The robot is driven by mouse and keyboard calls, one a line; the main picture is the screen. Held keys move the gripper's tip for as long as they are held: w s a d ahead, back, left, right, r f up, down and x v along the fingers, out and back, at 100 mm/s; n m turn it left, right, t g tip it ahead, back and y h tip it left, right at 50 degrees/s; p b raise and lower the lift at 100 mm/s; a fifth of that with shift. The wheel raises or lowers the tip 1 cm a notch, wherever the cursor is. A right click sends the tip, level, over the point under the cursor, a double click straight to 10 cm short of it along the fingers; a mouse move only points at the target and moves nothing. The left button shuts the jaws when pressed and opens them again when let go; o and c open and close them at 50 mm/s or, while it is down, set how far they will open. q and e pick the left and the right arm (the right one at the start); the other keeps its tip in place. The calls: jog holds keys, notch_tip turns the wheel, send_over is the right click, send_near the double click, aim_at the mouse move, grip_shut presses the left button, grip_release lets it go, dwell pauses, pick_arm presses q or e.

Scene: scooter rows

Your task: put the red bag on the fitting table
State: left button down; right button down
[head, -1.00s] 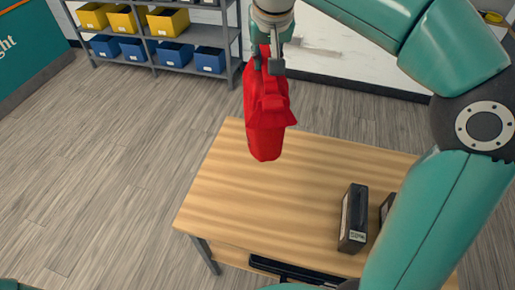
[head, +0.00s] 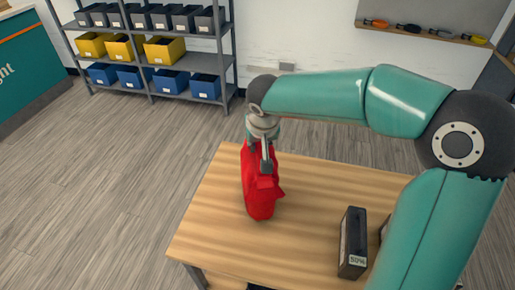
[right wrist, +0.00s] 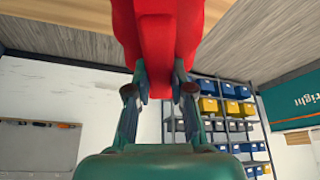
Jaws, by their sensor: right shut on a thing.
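The red bag (head: 260,190) hangs upright from my right gripper (head: 266,165), over the left part of the wooden fitting table (head: 310,195) in the head view. I cannot tell whether its bottom touches the table top. In the right wrist view the fingers of my right gripper (right wrist: 160,92) are shut on the red bag (right wrist: 158,30), which fills the top middle. My left gripper is not in view.
A black box with a 50% label (head: 353,243) stands on the table's right part, with another dark box partly hidden behind my arm. A grey shelf with bins (head: 150,70) stands at the back left. The table's left front is clear.

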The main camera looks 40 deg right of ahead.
jog(key=shift+f, duration=0.7)
jog(key=shift+f, duration=0.2)
jog(key=c, duration=1)
grip_release()
jog(key=shift+r, duration=0.1)
jog(key=v, duration=1.2)
jog(key=shift+r, duration=0.1)
